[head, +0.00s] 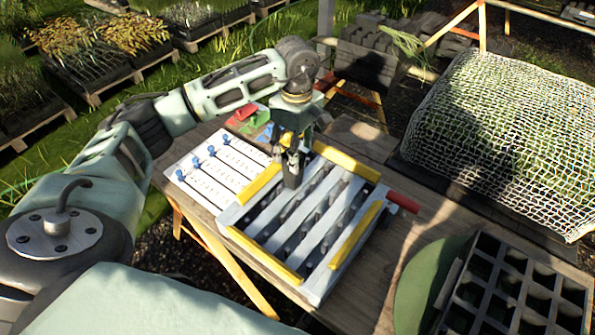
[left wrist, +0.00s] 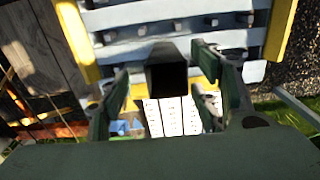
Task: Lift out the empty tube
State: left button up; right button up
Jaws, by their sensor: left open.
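A black square tube (head: 292,178) stands upright near the far left corner of a grey slatted rack (head: 264,256) with yellow edge bars. In the left wrist view the tube (left wrist: 167,78) shows a dark hollow top, and I see nothing inside it. My left gripper (head: 293,150) is over the tube from above. In the left wrist view its open fingers (left wrist: 162,88) are on either side of the tube, with gaps between. The tube's lower end is hidden in the head view. My right gripper is not in view.
A white board (head: 233,172) with blue sliders lies left of the rack. Red, green and blue pieces (head: 246,113) lie behind it. A red part (head: 403,202) sticks out at the rack's right. A black cell tray (head: 510,290) is at front right, a netted bed (head: 505,130) behind.

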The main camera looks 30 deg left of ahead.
aim_at(293, 181)
pick_arm(q)
jog(key=f+p, duration=0.1)
jog(key=f, duration=0.1)
jog(key=f+p, duration=0.1)
jog(key=f, duration=0.1)
jog(key=f+p, duration=0.1)
jog(key=f, duration=0.2)
jog(key=shift+s+a, duration=0.35)
jog(key=shift+s, duration=0.05)
jog(key=shift+f, duration=0.45)
jog(key=c, duration=0.9)
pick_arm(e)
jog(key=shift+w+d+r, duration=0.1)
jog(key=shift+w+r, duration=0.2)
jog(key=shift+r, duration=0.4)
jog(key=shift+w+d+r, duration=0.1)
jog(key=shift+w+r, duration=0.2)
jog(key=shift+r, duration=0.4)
